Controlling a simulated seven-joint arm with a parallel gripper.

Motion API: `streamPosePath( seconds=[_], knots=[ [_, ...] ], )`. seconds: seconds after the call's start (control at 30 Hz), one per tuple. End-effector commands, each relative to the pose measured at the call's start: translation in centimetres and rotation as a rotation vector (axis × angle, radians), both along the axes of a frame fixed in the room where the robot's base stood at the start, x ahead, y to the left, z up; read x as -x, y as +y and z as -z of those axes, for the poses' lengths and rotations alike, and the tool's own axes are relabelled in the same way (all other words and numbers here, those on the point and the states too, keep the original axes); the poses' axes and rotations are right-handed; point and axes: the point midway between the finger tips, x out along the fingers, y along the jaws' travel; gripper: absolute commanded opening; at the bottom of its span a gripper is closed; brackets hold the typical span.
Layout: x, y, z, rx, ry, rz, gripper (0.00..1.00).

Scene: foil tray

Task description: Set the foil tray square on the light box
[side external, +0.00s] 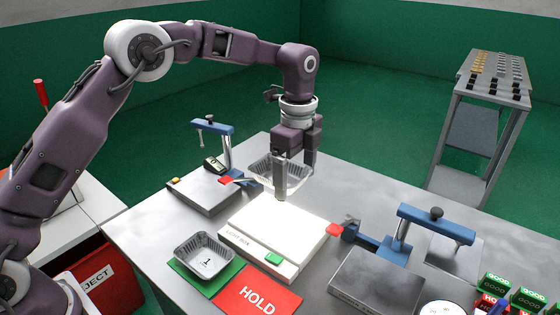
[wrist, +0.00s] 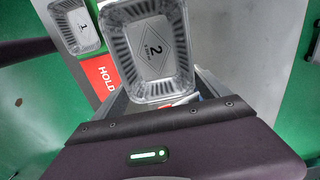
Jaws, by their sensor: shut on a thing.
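My gripper (side external: 281,190) points down over the far part of the light box and is shut on a foil tray (side external: 262,172). In the wrist view this foil tray (wrist: 150,50) shows its ribbed walls and a "2" on its floor. It appears raised above the table, with its near wall at the jaws; part of it is hidden behind the fingers in the side view. The light box (side external: 272,228) is a glowing white panel with a green button (side external: 274,259) at its front edge and a red tab (side external: 334,230) at the right.
A second foil tray (side external: 204,258), marked 1, sits on a green mat (side external: 186,280) beside the red HOLD mat (side external: 258,294). Blue-clamped fixtures stand behind left (side external: 206,190) and at right (side external: 376,281). GOOD boxes (side external: 528,298) sit at the right front corner.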

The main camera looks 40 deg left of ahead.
Motion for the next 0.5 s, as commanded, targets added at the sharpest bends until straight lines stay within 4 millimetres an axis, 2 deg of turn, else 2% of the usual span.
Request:
streamPosePath(
  seconds=[0.23,0.5],
  knots=[
    [0.0,0.1,4.5,0.000,0.003,-0.001,0.48],
    [0.0,0.2,7.2,0.000,0.003,-0.001,0.48]
  ],
)
